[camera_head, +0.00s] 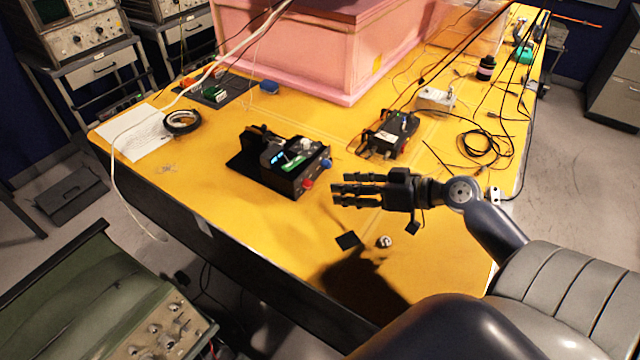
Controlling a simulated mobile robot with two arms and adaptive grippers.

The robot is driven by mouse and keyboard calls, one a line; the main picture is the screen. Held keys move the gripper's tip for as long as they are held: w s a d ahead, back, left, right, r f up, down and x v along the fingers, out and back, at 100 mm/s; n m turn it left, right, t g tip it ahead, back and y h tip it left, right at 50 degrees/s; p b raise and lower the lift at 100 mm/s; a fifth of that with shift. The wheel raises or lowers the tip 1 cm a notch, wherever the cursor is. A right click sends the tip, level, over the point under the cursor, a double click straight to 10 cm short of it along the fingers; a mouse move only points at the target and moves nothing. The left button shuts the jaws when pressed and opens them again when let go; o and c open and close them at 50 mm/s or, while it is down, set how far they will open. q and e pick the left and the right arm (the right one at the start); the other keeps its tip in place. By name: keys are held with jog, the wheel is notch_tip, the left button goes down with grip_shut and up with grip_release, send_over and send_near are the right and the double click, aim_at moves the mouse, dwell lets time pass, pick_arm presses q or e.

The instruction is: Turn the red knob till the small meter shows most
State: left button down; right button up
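A black box-shaped device (262,170) sits on the yellow table. A red knob (308,184) is on its front right face, with a blue knob (326,163) beside it. A small lit blue display (278,157) and a green part show on its top; I cannot read a meter there or tell which part is the small meter. My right gripper (335,189) comes in from the right, its dark fingers extended toward the left, open and empty. Its fingertips are just right of the red knob in the picture, apparently apart from it. My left gripper is not in view.
A second black box (390,133) with cables stands behind my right gripper. A large pink foam enclosure (285,50) fills the back. A small round object (384,241) lies in front. The front table area is mostly clear.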

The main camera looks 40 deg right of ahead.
aim_at(311, 186)
jog(key=p+x, duration=0.1)
jog(key=x, duration=0.5)
jog(key=shift+w+p, duration=0.35)
jog(key=shift+p, duration=0.05)
jog(key=shift+x, duration=0.85)
jog(key=shift+s+f, duration=0.1)
jog(key=shift+f, duration=0.05)
grip_shut()
